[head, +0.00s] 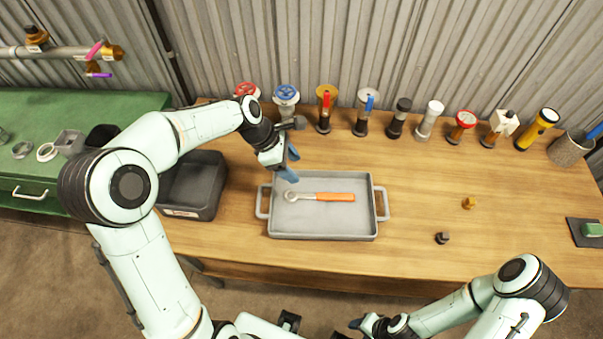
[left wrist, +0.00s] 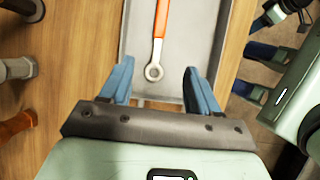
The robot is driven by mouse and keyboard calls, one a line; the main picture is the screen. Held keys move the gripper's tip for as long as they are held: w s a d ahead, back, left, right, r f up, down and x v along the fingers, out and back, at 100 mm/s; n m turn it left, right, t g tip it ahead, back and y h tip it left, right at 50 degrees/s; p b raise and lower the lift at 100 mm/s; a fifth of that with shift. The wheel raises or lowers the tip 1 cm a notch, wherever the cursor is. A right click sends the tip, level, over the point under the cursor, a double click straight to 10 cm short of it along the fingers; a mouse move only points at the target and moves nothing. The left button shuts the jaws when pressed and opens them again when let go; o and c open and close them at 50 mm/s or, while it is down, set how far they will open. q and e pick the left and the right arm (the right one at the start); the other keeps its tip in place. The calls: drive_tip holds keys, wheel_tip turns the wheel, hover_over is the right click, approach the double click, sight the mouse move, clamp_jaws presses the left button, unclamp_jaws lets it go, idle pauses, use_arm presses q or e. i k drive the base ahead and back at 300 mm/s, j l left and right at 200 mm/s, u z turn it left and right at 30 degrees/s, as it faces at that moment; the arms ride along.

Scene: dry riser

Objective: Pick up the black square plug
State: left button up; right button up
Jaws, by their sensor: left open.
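The black square plug (head: 442,238) is a small dark piece on the wooden table, right of the tray and near the front edge. It is not visible in the left wrist view. My left gripper (head: 291,165) is open and empty above the left part of the tray, well left of the plug. In the left wrist view its blue fingers (left wrist: 155,82) stand apart, with the ring end of the wrench between them in the picture, below. My right gripper (head: 362,325) is low at the picture's bottom edge, off the table front; its jaw state is unclear.
The grey tray (head: 320,232) holds an orange-handled wrench (head: 335,197). A small brass piece (head: 468,203) lies behind the plug. Several valves and nozzles line the back, with a yellow flashlight (head: 538,128). A black bin (head: 200,190) stands left. Table around the plug is clear.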

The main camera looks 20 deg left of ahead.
sight(443, 237)
drive_tip(key=k, duration=1)
